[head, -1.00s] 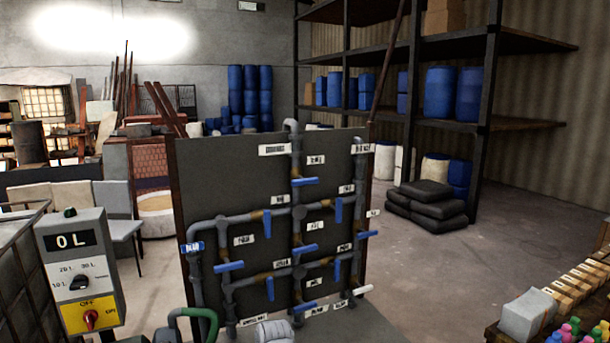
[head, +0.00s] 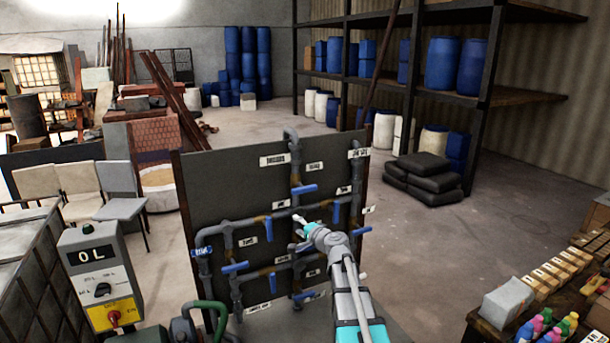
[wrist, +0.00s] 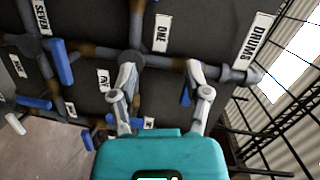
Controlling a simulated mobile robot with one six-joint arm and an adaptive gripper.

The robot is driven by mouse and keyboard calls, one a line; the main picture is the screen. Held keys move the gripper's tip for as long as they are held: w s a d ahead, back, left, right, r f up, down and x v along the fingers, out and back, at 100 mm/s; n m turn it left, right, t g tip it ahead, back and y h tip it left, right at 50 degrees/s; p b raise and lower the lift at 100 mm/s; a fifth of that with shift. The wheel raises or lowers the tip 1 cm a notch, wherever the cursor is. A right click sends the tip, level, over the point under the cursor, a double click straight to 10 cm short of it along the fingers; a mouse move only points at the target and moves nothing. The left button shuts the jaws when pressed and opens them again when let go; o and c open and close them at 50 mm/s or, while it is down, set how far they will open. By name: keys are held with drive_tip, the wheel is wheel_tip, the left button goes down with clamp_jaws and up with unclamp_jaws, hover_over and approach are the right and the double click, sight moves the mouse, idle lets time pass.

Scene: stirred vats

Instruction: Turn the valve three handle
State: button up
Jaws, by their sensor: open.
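The grey valve board (head: 225,180) stands upright with grey pipes, white labels and several blue handles. Handles show at the upper middle (head: 304,190), left of centre (head: 268,231), right of centre (head: 336,212) and lower left (head: 235,267). I cannot read which label says three. My gripper (head: 301,226) is in front of the board's middle and hides part of it. In the wrist view my gripper (wrist: 161,72) is open, its fingers apart in front of a horizontal pipe (wrist: 170,62). A blue handle (wrist: 186,96) shows beside the right finger; another (wrist: 62,62) lies farther left. Neither is gripped.
The control box (head: 102,275) reads "0L" at the lower left. A table with boxes (head: 560,265) and coloured bottles (head: 540,322) is at the right. Black sacks (head: 425,175) lie behind the board. The floor between board and table is clear.

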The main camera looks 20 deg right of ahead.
sight(306, 191)
drive_tip(key=w+d+r+m+t+h+p, duration=0.1)
drive_tip(key=d+r+m+h+p, duration=0.1)
drive_tip(key=d, duration=0.6)
wheel_tip(306, 191, up, 4)
drive_tip(key=shift+f+m+t+h, duration=0.1)
drive_tip(key=shift+m+t+h, duration=0.4)
drive_tip(key=shift+m, duration=0.6)
drive_tip(key=shift+w, duration=0.15)
drive_tip(key=w, duration=1.3)
drive_tip(key=shift+w+a, duration=0.25)
drive_tip(key=shift+w, duration=0.05)
clamp_jaws()
drive_tip(key=shift+d, duration=0.3)
drive_tip(key=shift+a, duration=0.25)
